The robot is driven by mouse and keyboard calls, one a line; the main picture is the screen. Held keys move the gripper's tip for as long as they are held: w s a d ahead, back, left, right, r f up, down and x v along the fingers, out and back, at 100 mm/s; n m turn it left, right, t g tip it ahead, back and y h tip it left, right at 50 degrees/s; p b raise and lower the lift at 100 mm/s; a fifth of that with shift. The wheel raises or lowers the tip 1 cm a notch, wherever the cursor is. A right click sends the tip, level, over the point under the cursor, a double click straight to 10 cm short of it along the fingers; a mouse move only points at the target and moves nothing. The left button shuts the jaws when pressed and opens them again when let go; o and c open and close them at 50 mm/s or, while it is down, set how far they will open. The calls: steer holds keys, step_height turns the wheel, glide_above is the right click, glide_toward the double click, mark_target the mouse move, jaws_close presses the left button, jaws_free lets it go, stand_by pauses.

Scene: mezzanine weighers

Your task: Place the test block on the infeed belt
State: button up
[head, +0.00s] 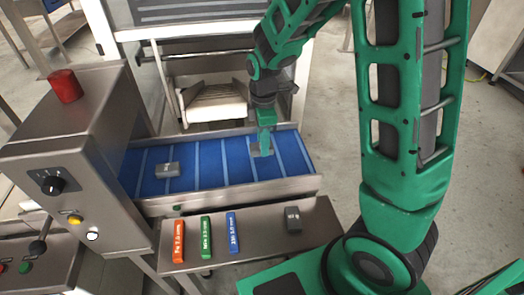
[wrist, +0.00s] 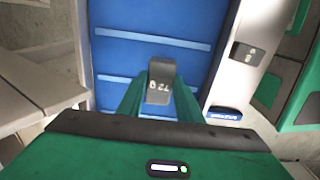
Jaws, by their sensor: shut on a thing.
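My gripper (head: 264,150) is over the right part of the blue infeed belt (head: 208,165), pointing down. In the wrist view its two green fingers (wrist: 160,92) are shut on a dark grey block (wrist: 160,72) with pale lettering on one face. The blue belt with lighter cross strips (wrist: 150,18) lies directly beneath the block. I cannot tell whether the block touches the belt or hangs just above it. In the head view the fingers mostly hide the held block.
Another grey block (head: 167,170) lies on the belt's left part. A steel shelf (head: 265,235) in front holds orange (head: 179,241), green (head: 206,237) and blue (head: 232,232) sticks and a dark grey block (head: 293,218). A steel cabinet with a red beacon (head: 65,86) stands left.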

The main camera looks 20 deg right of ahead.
steer(key=shift+f, duration=2)
steer(key=o, duration=1.1)
steer(key=shift+f, duration=0.1)
steer(key=shift+o, duration=0.2)
step_height(320, 180, up, 12)
steer(key=shift+r, duration=0.15)
steer(key=s+d+r+m, duration=0.4)
steer(key=s+d+m, duration=0.6)
steer(key=d, duration=0.1)
steer(key=s+d+m, duration=0.3)
steer(key=s+m, duration=0.3)
steer(key=s, duration=0.2)
steer(key=s+d+m, duration=0.3)
steer(key=s+m, duration=0.3)
steer(key=s, duration=0.2)
steer(key=shift+s+d+r, duration=0.15)
steer(key=shift+r, duration=0.1)
